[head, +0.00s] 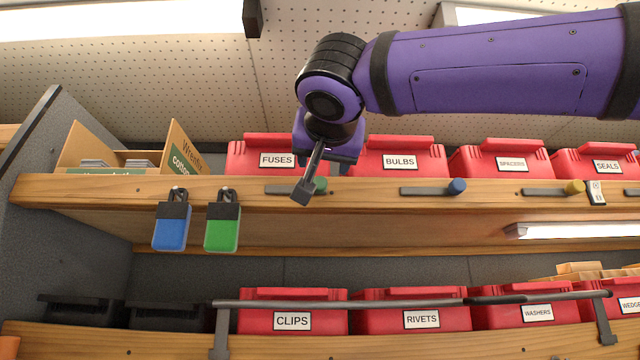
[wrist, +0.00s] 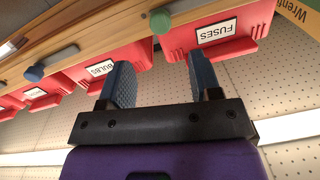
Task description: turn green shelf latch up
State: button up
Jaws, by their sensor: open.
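The green latch (head: 320,185) is on the front edge of the upper wooden shelf, below the red FUSES bin. Its grey bar lies flat and points left from the green knob. My gripper (head: 306,190) is in front of it and hides part of the bar. In the wrist view the green knob (wrist: 160,21) shows beyond the gap between the two blue-grey fingers. My gripper (wrist: 160,78) is open, with nothing between the fingers, and is apart from the knob.
A blue latch (head: 456,187) and a yellow latch (head: 575,187) sit further right, bars flat. Blue (head: 171,225) and green (head: 222,226) padlock-like tags hang left of my gripper. Red bins stand on both shelves. A grey rail (head: 390,300) crosses the lower shelf.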

aim_at(320, 182)
jog(key=w, duration=1)
jog(key=shift+w, duration=0.35)
grip_shut()
